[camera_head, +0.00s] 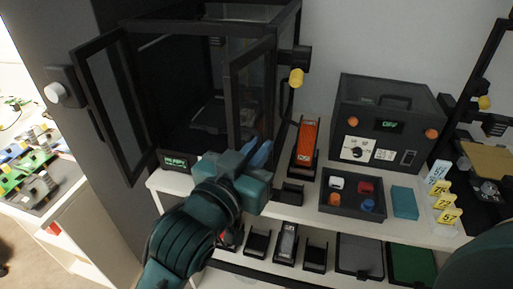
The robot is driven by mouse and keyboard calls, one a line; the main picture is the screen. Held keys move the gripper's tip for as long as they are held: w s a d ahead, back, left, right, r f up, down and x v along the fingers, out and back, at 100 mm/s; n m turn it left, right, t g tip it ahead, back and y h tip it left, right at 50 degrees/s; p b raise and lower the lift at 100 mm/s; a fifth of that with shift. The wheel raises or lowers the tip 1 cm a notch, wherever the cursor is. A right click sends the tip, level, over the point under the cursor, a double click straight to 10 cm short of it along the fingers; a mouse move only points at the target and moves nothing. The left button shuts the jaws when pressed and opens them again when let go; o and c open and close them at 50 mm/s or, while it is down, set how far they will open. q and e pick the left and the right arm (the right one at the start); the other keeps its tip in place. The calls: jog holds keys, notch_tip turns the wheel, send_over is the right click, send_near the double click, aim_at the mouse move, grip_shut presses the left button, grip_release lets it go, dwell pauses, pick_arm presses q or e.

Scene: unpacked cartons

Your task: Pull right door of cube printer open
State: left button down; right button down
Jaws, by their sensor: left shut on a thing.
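The cube printer (185,22) is a dark cabinet at the upper left with a black interior. Its left door (108,85), a black frame with a clear pane, stands swung open to the left. The right door (251,92) stands at an angle at the right side of the opening, partly open. My left gripper (259,158) is at the lower end of the right door, its blue fingertips against it. It is shut on the right door; its body hides the exact contact. My right gripper is out of view.
A white shelf (420,238) holds an orange-topped device (306,142), a dark box with a display (388,112), a parts tray (352,208) and yellow number tags (445,200). A yellow knob (296,77) is right of the door. Several bins sit below.

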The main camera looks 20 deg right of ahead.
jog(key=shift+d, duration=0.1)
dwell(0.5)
pick_arm(q)
jog(key=c, duration=1.5)
grip_release()
